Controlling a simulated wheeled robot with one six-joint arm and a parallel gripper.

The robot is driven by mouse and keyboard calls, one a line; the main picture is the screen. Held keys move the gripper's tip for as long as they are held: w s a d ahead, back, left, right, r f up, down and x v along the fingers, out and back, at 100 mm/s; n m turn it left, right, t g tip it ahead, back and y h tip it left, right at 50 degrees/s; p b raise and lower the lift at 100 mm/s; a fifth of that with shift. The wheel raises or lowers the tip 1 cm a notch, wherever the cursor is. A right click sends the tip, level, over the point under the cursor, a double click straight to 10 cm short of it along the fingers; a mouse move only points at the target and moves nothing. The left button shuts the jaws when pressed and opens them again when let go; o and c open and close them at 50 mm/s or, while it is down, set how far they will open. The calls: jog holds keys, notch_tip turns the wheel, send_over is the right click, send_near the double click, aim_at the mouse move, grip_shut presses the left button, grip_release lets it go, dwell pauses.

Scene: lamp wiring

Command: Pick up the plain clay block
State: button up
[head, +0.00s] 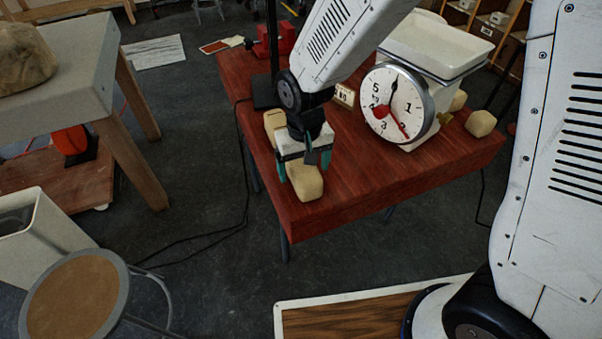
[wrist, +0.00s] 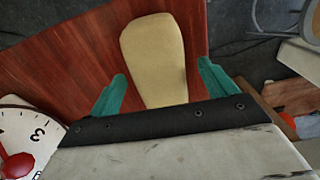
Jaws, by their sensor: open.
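A plain tan clay block (head: 306,183) lies on the red wooden table near its front left corner. My gripper (head: 304,166) is above it, pointing down, with its teal fingers apart on either side of the block. In the wrist view the block (wrist: 153,52) lies between the two open fingers (wrist: 163,88), with a gap on each side. Its near end is hidden by the gripper body. Another tan block (head: 273,121) lies just behind my gripper, partly hidden by it.
A white kitchen scale (head: 410,95) with a round dial stands right of my gripper. A small lettered block (head: 344,96) stands left of the dial. The table's front right is clear.

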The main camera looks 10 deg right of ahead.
grip_shut()
jog(key=shift+r, duration=0.15)
